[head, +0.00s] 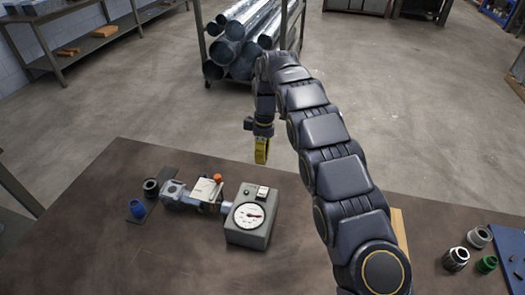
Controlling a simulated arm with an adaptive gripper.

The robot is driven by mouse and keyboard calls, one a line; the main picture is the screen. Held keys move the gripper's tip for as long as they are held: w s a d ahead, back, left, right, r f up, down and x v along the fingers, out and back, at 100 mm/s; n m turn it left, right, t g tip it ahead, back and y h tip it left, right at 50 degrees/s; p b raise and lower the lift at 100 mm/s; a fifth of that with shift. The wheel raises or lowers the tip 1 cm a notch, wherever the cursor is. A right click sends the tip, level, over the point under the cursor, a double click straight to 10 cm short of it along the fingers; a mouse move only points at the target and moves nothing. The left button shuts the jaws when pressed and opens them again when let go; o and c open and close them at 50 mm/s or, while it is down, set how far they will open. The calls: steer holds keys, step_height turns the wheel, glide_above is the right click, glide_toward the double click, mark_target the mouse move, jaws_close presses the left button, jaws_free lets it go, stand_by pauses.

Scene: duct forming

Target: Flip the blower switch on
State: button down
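A grey box (250,222) with a round white dial on its sloped face stands on the brown table. A small white rocker switch (262,192) sits on top of the box near its back edge. Whether the rocker is on or off is too small to tell. My gripper (261,158) points down above the table, behind the switch and apart from it. A yellow part with dark marks shows at its tip. I cannot tell whether this is a finger or something held, or whether the fingers are open.
Left of the box is a grey fitting assembly (176,197) with an orange knob (217,178). A blue ring (137,208) and a black ring (151,187) lie beside it. Several rings and a blue mat (508,245) are at right. The table's front left is clear.

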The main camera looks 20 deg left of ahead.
mark_target(260, 193)
steer(key=f, duration=0.3)
steer(key=s+f, duration=0.1)
steer(key=f, duration=0.3)
steer(key=s+f, duration=0.1)
steer(key=f, duration=0.2)
steer(key=shift+f, duration=0.2)
steer(key=shift+w, duration=0.1)
